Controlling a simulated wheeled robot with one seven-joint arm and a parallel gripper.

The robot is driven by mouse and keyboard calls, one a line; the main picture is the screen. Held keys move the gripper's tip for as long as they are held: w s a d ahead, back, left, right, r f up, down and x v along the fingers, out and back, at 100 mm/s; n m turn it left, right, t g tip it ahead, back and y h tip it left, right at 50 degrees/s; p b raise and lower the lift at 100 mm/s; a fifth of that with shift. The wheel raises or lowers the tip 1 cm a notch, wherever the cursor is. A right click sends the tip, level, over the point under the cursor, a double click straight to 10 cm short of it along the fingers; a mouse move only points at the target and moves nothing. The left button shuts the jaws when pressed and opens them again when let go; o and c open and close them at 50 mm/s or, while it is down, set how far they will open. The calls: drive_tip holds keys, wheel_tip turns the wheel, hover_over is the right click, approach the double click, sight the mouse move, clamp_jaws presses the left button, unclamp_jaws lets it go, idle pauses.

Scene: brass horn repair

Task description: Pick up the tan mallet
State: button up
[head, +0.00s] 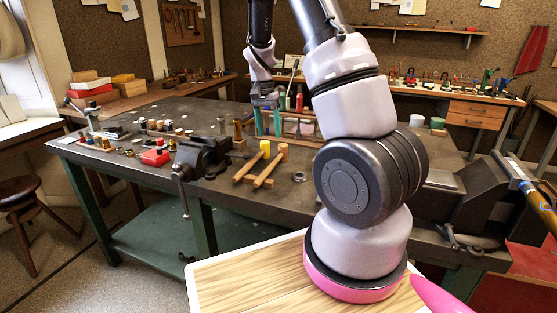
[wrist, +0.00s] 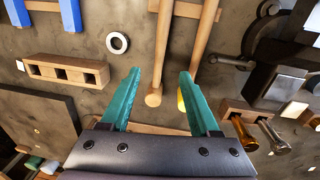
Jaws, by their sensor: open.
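The tan mallet has a tan head (head: 283,150) and a pale wooden handle, and lies on a low wooden rest on the dark workbench. In the wrist view its round end (wrist: 153,98) and handle (wrist: 163,50) show between my fingers. A similar mallet with a yellow head (head: 265,147) lies beside it; in the wrist view that yellow head (wrist: 182,99) is partly hidden by my right finger. My gripper (head: 268,127) has teal fingers, is open and empty, and points down over the bench. In the wrist view, my gripper (wrist: 161,72) straddles the tan mallet; contact cannot be told.
A dark vise (head: 203,156) stands left of the mallets. A metal ring (head: 299,177) and a wooden block with square holes (wrist: 65,70) lie nearby. A wooden block with metal pieces (wrist: 250,112) is close to my right finger. A rack with bottles (head: 300,128) stands behind.

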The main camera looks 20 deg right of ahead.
sight(273, 162)
drive_tip(key=f, duration=0.5)
drive_tip(key=d+f, duration=0.1)
drive_tip(key=f, duration=0.1)
drive_tip(key=shift+w+f, duration=0.1)
drive_tip(key=shift+f, duration=0.2)
drive_tip(key=shift+s+d+f, duration=0.1)
drive_tip(key=shift+s+f, duration=0.1)
drive_tip(key=shift+f, duration=1.3)
drive_tip(key=shift+s+f, duration=0.15)
drive_tip(key=shift+f, duration=1.3)
drive_tip(key=shift+h, duration=0.3)
clamp_jaws()
